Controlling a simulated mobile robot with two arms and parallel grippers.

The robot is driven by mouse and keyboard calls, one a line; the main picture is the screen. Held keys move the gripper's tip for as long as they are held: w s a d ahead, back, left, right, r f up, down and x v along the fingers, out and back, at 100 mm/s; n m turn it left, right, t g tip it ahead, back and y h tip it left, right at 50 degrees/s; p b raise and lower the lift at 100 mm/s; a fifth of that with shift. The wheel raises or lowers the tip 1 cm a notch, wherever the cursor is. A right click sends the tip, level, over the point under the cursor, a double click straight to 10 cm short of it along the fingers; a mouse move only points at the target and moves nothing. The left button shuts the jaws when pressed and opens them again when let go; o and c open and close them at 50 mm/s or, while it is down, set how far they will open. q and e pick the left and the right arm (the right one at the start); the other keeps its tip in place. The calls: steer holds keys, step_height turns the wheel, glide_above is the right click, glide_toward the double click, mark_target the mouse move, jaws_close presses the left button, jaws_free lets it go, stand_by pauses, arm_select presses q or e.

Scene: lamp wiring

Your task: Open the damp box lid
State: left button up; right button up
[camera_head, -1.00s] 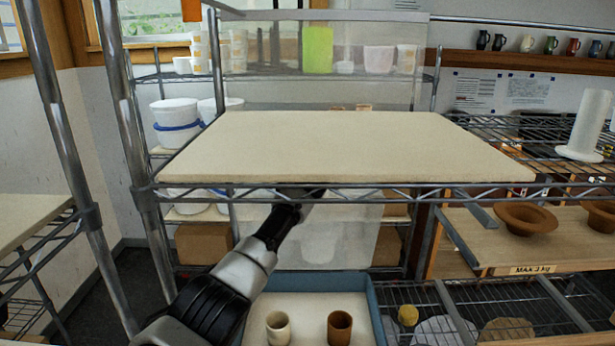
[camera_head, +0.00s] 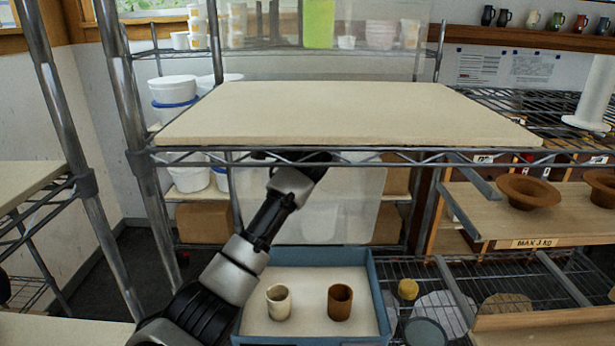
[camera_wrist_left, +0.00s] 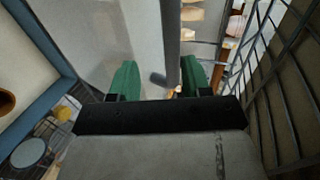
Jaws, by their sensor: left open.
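The damp box (camera_head: 372,290) is a blue-walled tray with a pale floor, low on the rack. A cream cup (camera_head: 278,303) and a brown cup (camera_head: 340,303) stand in it, uncovered. A translucent panel, seemingly its lid (camera_head: 345,215), stands upright behind the box. My left gripper (camera_head: 318,165) is up beneath the pale board, partly hidden by the rack's front edge. In the left wrist view its green fingers (camera_wrist_left: 158,82) are apart, with a grey bar (camera_wrist_left: 171,40) showing between them and the pale panel (camera_wrist_left: 95,45) to their left. Contact cannot be told. My right gripper is not in view.
A pale board (camera_head: 345,110) on the wire rack lies just above my left gripper. Wire bars (camera_wrist_left: 280,90) run close on the right in the wrist view. A wooden shelf with brown bowls (camera_head: 527,190) is to the right. A metal post (camera_head: 120,150) stands left.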

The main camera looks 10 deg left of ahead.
arm_select(q)
steer(key=s+d+b, duration=0.2)
steer(key=s, duration=0.6)
steer(key=shift+b, duration=0.4)
steer(key=shift+s, duration=0.1)
